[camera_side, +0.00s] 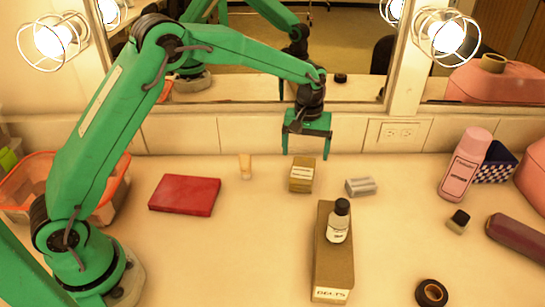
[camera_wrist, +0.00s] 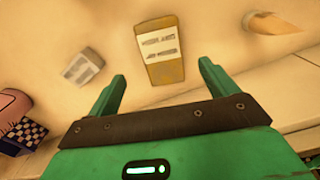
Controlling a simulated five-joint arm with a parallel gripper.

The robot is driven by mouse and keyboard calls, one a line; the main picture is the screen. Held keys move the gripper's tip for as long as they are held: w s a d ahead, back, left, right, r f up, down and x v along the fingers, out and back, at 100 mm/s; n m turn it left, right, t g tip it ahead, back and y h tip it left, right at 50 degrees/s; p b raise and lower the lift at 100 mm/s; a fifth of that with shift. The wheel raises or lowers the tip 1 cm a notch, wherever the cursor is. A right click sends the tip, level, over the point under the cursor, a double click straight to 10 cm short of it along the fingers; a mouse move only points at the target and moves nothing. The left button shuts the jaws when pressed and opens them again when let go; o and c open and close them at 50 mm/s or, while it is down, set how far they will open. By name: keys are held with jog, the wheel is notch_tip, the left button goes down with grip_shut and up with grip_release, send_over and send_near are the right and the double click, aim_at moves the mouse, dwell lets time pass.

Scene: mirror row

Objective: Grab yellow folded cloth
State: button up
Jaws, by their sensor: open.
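The yellow folded cloth (camera_side: 302,175) is a small mustard block with a white printed label. It lies on the counter near the back wall, below and slightly left of my gripper (camera_side: 307,151) in the side view. My gripper is open and empty, pointing down above the counter and apart from the cloth. In the wrist view the cloth (camera_wrist: 163,70) shows whole beyond my open fingers (camera_wrist: 162,77), roughly in line with the gap between them. Nothing covers the cloth in either view.
A beige tube (camera_side: 245,167) stands left of the cloth and a grey block (camera_side: 361,187) lies right. In front, a brown box (camera_side: 328,271) carries a bottle (camera_side: 339,225). A red book (camera_side: 185,195) lies left. The mirror wall (camera_side: 190,136) is close behind.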

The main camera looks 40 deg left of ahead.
aim_at(303, 168)
jog(key=shift+w+a+f, duration=0.1)
jog(key=shift+a+f, duration=0.05)
jog(key=shift+f, duration=1.85)
jog(key=shift+a+f, duration=0.1)
jog(key=shift+f, duration=1.9)
jog(key=shift+c, duration=0.4)
jog(key=c, duration=1)
